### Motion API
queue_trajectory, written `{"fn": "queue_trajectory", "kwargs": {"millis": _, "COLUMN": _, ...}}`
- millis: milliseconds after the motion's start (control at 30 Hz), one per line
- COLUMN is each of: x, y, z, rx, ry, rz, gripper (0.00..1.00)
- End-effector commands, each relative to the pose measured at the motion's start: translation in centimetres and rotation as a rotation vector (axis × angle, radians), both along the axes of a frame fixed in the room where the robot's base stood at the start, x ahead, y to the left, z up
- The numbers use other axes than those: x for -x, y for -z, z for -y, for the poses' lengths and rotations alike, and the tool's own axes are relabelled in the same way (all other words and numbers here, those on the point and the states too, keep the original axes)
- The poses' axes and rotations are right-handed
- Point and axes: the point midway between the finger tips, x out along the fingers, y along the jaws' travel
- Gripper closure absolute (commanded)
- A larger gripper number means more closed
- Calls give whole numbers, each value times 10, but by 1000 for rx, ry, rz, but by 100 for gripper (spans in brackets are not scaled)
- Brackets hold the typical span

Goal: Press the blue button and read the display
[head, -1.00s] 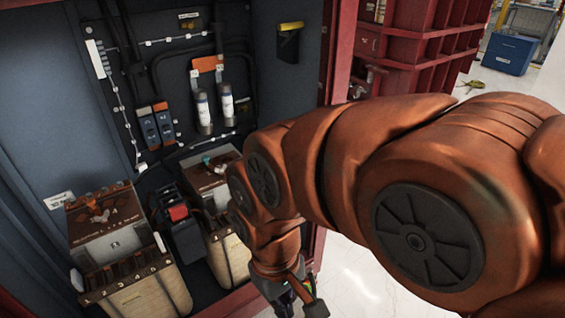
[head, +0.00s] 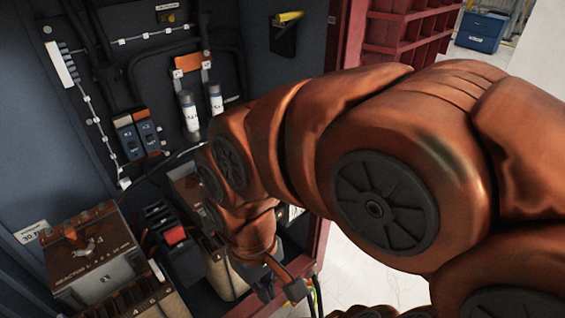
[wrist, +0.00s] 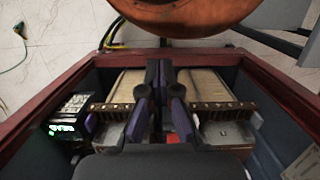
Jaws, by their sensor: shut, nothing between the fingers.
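A small dark device with a green-lit display (wrist: 62,129) sits at the left inside the cabinet in the wrist view. Its digits are too small and blurred to read. I cannot make out a blue button in either view. My gripper (wrist: 160,66) is shut and empty, its two dark fingers side by side above the cabinet's floor units. It is to the right of the display and apart from it in the picture. In the head view my arm hides the area around the display.
The open cabinet has a red frame (head: 341,60). Inside stand a reactor box (head: 90,262), a black unit with a red block (head: 174,236), and two white-labelled cylinders (head: 190,112). Cables run over the back panel. Pale floor (head: 362,262) is open at the right.

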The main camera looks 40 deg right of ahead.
Motion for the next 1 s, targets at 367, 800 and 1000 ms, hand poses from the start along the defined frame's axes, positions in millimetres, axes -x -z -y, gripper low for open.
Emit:
{"fn": "queue_trajectory", "kwargs": {"millis": 367, "x": -94, "y": 18, "z": -1, "rx": -99, "ry": 163, "rz": 140, "gripper": 100}}
{"fn": "queue_trajectory", "kwargs": {"millis": 800, "x": -296, "y": 47, "z": 115, "rx": -200, "ry": 589, "rz": 517, "gripper": 100}}
{"fn": "queue_trajectory", "kwargs": {"millis": 1000, "x": -355, "y": 62, "z": 211, "rx": -183, "ry": 787, "rz": 684, "gripper": 100}}
